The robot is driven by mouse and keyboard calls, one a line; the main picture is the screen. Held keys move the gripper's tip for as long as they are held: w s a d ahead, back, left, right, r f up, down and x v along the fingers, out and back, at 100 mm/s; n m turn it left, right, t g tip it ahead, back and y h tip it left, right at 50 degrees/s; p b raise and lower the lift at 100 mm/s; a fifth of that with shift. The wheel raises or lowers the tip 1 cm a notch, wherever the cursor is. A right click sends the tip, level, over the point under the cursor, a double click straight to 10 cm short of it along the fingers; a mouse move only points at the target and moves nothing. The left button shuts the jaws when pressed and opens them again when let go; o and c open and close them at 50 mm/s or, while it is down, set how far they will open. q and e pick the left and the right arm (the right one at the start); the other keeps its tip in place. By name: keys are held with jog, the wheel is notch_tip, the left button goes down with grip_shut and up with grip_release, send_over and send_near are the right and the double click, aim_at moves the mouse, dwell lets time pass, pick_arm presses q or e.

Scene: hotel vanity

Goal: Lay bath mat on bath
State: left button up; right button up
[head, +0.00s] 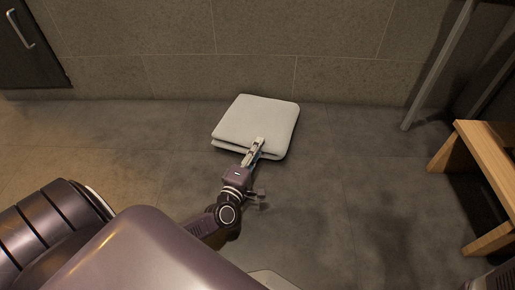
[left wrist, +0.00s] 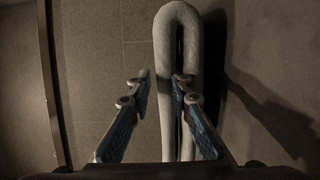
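The bath mat (head: 258,118) is a pale, thick, folded pad lying on the floor near the wall. Its layers show as a narrow U-shaped fold in the left wrist view (left wrist: 166,60). My left gripper (head: 257,147) is at the mat's near edge. In the left wrist view its fingers (left wrist: 161,80) are apart. One layer of the mat lies between them, with the right finger at the gap between the layers and the left finger beside the mat, with a gap. The bath cannot be made out. My right gripper is not seen.
A tiled wall (head: 255,70) stands close behind the mat. A wooden stool or bench (head: 490,150) and a metal post (head: 437,65) are at the right. A dark door or cabinet with a handle (head: 22,30) is at the upper left. The floor (head: 350,160) right of the mat is clear.

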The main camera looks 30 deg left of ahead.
pick_arm(q)
jog(key=o, duration=0.3)
jog(key=shift+s+f, duration=0.1)
jog(key=shift+f, duration=0.05)
jog(key=s, duration=0.4)
jog(key=s+d, duration=0.1)
jog(key=s, duration=0.2)
jog(key=s+d, duration=0.1)
jog(key=s, duration=0.3)
jog(key=shift+s+d, duration=0.1)
jog(key=shift+s, duration=0.25)
